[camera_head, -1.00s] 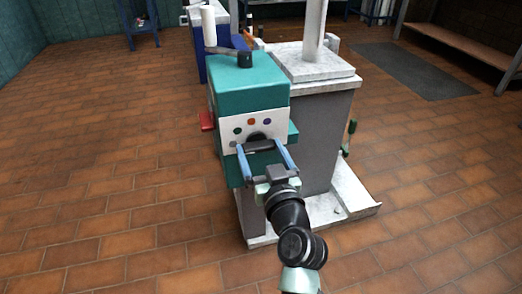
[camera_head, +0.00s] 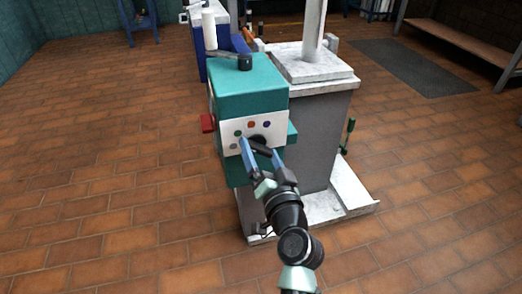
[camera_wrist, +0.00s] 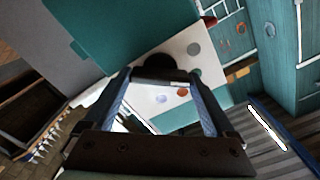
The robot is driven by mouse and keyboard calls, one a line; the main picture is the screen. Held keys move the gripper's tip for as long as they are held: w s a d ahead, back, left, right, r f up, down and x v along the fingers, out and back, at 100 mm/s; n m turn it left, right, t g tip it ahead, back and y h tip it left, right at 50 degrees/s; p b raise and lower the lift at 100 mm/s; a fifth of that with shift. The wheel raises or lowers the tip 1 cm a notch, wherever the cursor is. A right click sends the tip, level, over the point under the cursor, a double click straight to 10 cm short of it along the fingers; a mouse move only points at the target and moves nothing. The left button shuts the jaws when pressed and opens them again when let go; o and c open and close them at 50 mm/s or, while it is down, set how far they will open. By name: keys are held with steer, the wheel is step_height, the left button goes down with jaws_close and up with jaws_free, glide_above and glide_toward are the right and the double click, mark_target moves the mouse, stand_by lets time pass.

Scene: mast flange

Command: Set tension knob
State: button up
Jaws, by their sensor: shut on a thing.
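The teal machine head (camera_head: 252,100) has a white front panel (camera_head: 228,132) with small coloured dots. The black tension knob (camera_head: 257,139) sits at the panel's lower edge, with a dark crossbar in front. My gripper (camera_head: 260,148) has its two blue fingers at either end of this bar, which lies tilted, right end lower. In the wrist view, the knob (camera_wrist: 158,63) shows as a dark half disc behind the bar, and my gripper (camera_wrist: 162,79) spans the bar from both ends. My fingers and the bar hide part of the knob.
A grey pillar (camera_head: 312,130) on a pale base plate (camera_head: 345,195) stands right beside the head. A red part (camera_head: 208,123) juts from its left side and a green-handled lever (camera_head: 349,132) stands at right. The tiled floor (camera_head: 110,190) at left is clear.

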steer(key=shift+m, duration=0.3)
steer(key=o, duration=1.1)
steer(key=shift+c, duration=0.2)
steer(key=p+v, duration=0.2)
steer(key=v, duration=1.1)
steer(key=shift+p, duration=0.4)
